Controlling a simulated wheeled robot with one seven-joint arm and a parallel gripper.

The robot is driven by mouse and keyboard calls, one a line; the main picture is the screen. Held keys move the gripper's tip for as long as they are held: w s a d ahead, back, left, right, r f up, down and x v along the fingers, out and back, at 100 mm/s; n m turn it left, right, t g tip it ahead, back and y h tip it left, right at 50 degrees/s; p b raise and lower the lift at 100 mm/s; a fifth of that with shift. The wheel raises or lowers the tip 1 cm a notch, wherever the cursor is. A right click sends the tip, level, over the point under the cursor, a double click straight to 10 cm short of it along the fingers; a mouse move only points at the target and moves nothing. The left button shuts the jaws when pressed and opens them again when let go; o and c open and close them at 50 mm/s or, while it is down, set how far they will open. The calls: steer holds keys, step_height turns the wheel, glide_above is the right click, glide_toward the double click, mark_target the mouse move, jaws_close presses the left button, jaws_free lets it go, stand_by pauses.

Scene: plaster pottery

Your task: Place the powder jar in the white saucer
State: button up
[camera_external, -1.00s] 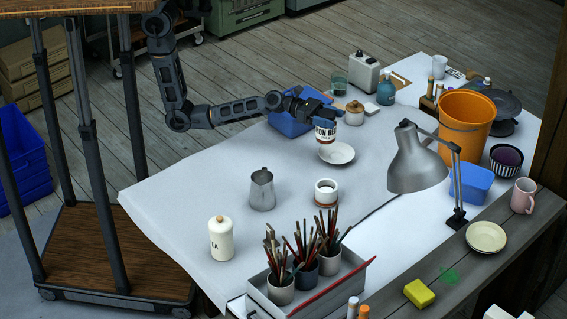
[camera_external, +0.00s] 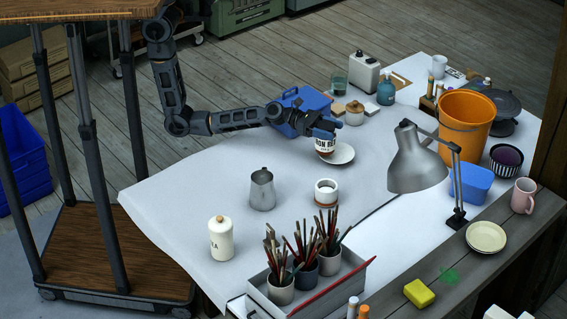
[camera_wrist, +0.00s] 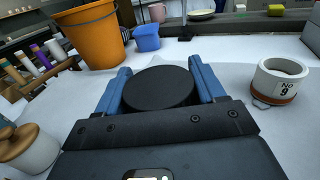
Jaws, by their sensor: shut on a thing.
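I cannot tell whether the jar's base touches the saucer. In the wrist view the saucer is mostly hidden behind the jar and fingers.
A white crucible-like pot (camera_external: 326,192) stands in front of the saucer; it also shows in the wrist view (camera_wrist: 280,82). A lidded jar (camera_external: 354,112) stands behind, a blue bin (camera_external: 297,104) behind my gripper, and a lamp (camera_external: 417,165) to the right.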

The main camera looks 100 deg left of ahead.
steer(key=o, duration=1.4)
steer(key=shift+r, duration=0.25)
steer(key=shift+r+p, duration=0.5)
steer(key=shift+r, duration=0.1)
steer(key=v, duration=0.8)
steer(key=b+v, duration=0.1)
steer(key=v, duration=0.3)
steer(key=shift+f, duration=0.3)
